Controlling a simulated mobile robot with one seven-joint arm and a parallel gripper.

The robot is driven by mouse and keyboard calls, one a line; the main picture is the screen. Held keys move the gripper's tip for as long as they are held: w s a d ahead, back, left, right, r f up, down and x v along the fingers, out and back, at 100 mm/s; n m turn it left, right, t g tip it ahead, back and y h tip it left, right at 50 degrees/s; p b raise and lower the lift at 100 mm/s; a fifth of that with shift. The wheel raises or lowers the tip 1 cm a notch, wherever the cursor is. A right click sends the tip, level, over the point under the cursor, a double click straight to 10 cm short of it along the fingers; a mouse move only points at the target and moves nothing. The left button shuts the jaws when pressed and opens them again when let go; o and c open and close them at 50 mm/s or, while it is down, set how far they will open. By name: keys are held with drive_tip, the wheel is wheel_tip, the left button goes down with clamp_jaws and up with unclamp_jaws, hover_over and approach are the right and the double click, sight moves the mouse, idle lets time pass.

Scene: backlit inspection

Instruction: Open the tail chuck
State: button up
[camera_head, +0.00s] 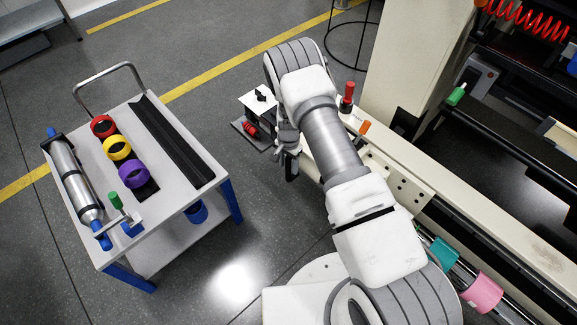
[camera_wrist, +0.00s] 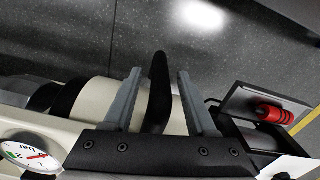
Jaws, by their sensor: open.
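In the wrist view, a black lever (camera_wrist: 157,85) stands up between the two grey fingers of my gripper (camera_wrist: 157,78). The fingers are open, one on each side of the lever, and I cannot tell whether either touches it. Behind it lies a cream, rounded housing (camera_wrist: 92,97) with a dark band; it appears to be the tail chuck, but its jaws are hidden.
A pressure gauge (camera_wrist: 28,156) sits beside the housing. A white trolley (camera_head: 150,215) carries a metal cylinder (camera_head: 75,175) and red, yellow and purple rings. Open floor lies between trolley and machine.

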drive_tip(key=shift+f, duration=0.15)
clamp_jaws()
drive_tip(key=shift+w, duration=0.1)
idle(1.3)
